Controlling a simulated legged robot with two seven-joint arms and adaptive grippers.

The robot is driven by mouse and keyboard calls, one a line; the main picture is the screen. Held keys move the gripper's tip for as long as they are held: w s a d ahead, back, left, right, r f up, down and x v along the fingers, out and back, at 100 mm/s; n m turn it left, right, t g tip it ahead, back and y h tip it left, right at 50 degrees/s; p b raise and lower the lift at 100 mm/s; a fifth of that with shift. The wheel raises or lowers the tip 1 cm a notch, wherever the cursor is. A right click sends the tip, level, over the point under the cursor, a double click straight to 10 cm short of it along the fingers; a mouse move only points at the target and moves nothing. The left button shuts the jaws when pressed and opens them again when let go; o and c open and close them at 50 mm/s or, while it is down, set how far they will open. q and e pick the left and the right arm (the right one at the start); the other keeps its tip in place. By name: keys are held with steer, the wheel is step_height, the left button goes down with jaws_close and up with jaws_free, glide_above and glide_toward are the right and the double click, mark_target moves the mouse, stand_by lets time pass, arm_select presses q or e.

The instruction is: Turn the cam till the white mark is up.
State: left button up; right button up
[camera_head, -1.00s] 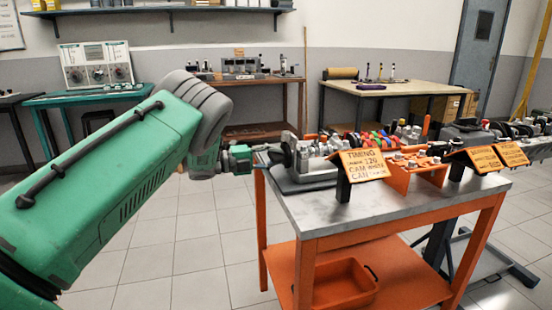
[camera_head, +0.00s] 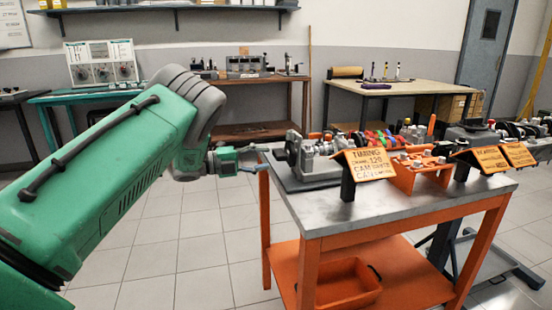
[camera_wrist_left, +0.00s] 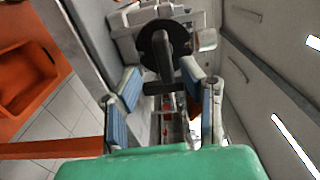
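The cam unit (camera_head: 318,158) is a grey metal block on a dark base at the left end of the orange bench. A black disc (camera_head: 292,147) faces my left arm from its near end. In the left wrist view the disc (camera_wrist_left: 156,40) carries a grey bar with a dark crosspiece (camera_wrist_left: 165,88). My left gripper (camera_head: 264,158) is just left of the disc. In the wrist view its blue-padded fingers (camera_wrist_left: 160,76) are spread on either side of the bar, with gaps showing. I cannot make out a white mark. My right gripper is not in view.
Orange signs (camera_head: 366,164) stand along the bench's front edge, beside an orange rack (camera_head: 420,178) of parts. The bench top (camera_head: 325,208) is bare at the front left. An orange bin (camera_head: 345,285) sits on the lower shelf. The tiled floor to the left is clear.

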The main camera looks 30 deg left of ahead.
arm_select(q)
steer(key=v, duration=0.7)
steer(key=shift+a, duration=0.25)
steer(key=shift+f, duration=0.1)
